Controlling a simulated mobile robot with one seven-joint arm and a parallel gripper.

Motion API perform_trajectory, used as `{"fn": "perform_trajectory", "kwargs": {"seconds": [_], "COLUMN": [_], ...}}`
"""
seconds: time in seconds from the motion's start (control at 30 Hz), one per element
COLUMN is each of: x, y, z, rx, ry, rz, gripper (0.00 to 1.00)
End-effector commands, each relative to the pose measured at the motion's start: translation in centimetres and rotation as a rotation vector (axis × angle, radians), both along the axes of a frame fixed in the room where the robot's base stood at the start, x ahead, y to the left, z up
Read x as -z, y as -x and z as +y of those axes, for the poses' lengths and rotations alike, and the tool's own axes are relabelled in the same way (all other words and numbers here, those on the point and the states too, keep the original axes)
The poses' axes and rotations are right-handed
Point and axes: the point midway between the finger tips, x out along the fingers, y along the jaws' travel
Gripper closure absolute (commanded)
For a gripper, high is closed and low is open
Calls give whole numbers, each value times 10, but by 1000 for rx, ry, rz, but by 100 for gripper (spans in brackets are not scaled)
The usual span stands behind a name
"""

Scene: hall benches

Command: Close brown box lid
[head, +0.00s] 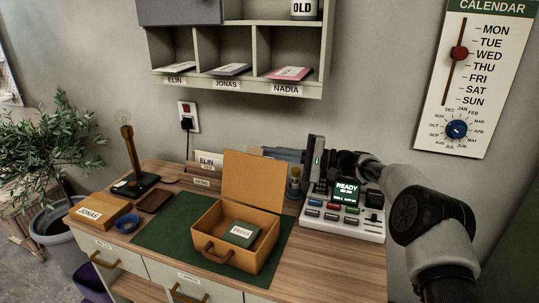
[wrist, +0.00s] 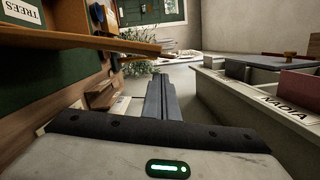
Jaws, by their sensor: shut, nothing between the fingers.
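The brown box (head: 220,255) stands on the green desk mat with its handle facing the front. Its lid (head: 253,178) is open and stands roughly upright at the back. In the wrist view my gripper (wrist: 158,80) is shut and empty, close beside the lid's brown edge (wrist: 90,40). I cannot tell whether they touch.
A console reading READY (head: 345,192) stands right of the box, under my arm. Wall cubbies (head: 235,88) hang above.

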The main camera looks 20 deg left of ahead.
Motion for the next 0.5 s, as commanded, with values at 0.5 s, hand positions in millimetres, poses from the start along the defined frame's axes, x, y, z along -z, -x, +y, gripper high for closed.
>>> {"fn": "perform_trajectory", "kwargs": {"seconds": [0.5], "x": [-5], "y": [18], "z": [-1], "rx": [1], "ry": [-1], "rz": [0], "gripper": [100]}}
